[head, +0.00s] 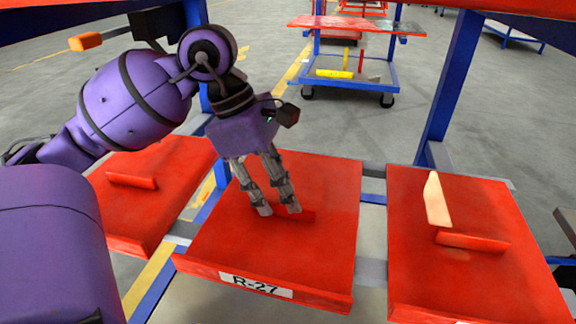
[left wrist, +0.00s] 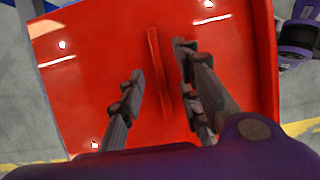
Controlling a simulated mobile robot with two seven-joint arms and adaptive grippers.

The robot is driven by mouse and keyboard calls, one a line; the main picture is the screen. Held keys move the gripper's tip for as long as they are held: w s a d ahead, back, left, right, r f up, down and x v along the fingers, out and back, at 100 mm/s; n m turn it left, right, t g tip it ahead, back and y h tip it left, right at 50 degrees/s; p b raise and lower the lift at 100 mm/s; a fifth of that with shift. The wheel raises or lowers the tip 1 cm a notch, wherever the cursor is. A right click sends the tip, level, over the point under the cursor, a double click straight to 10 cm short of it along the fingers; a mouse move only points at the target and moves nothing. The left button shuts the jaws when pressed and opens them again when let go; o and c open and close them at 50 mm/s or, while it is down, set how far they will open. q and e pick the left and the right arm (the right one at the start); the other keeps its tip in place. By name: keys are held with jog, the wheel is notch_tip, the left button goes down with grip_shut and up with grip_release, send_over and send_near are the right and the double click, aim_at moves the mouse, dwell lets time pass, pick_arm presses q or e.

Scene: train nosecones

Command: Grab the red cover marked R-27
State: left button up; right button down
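The red cover marked R-27 (head: 325,245) lies flat in the middle of the rack, with its white label (head: 255,286) on the front edge. It fills much of the left wrist view (left wrist: 90,100). A thin raised red handle (left wrist: 155,60) stands on it. My left gripper (head: 279,209) is above the cover, pointing down at the handle. In the left wrist view its fingers (left wrist: 160,62) are apart, one on each side of the handle, with gaps visible. Whether the fingertips touch the cover is unclear. My right gripper is not in view.
Similar red covers with handles lie to the left (head: 125,205) and right (head: 480,270). A pale upright piece (head: 437,200) is at the right cover's handle. Blue rack posts (head: 450,85) stand behind. A blue cart (head: 355,75) is farther back on open floor.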

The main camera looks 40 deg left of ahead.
pick_arm(q)
jog(key=shift+b+x, duration=0.3)
jog(key=shift+x, duration=0.85)
jog(key=shift+f, duration=0.1)
jog(key=shift+c, duration=0.3)
grip_shut()
